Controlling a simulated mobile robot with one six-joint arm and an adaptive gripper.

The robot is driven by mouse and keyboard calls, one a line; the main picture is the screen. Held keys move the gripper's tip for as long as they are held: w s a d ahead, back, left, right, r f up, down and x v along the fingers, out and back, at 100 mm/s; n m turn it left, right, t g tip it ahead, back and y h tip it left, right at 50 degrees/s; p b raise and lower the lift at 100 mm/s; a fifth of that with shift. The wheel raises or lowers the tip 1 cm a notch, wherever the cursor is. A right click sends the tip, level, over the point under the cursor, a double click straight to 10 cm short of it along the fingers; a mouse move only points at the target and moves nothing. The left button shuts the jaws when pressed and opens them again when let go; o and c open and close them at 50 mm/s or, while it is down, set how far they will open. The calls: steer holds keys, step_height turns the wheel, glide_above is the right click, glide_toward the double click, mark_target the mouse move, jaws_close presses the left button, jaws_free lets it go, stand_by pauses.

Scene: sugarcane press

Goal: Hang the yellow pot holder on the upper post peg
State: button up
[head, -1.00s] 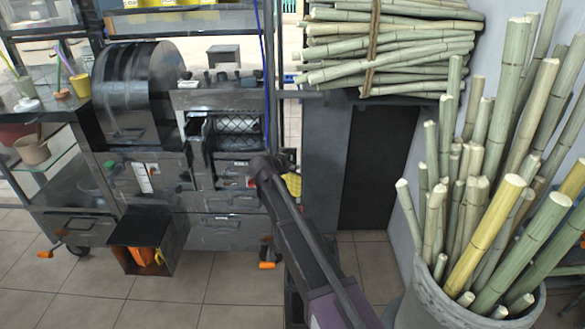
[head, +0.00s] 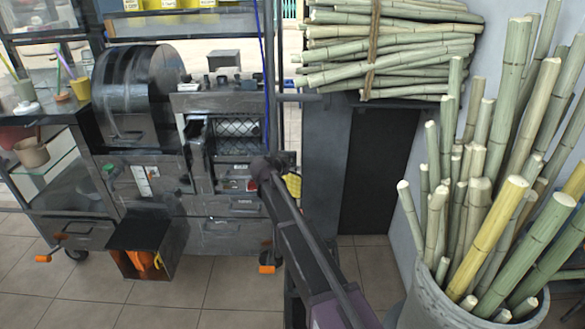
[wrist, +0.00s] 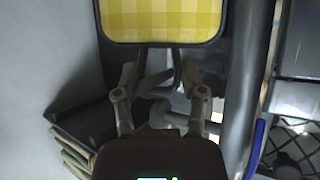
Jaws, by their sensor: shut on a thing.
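The yellow pot holder (head: 293,185) is partly hidden behind my gripper (head: 281,166) in the head view. In the wrist view its yellow checked face with a dark border (wrist: 160,20) fills the top middle. The dark upright post (head: 271,60) stands beside the press. A short grey bar (head: 300,97) sticks out to the right from the post, above my gripper. I cannot tell whether it is the upper peg.
The press cabinet (head: 235,235) stands left of my arm. A stack of cane (head: 390,45) lies on a dark cabinet at the back right. A large grey tub (head: 465,300) of upright canes is close on the right.

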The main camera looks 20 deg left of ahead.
stand_by(0.4)
steer(key=o, duration=1.2)
steer(key=shift+c, duration=0.2)
steer(key=shift+s, duration=0.15)
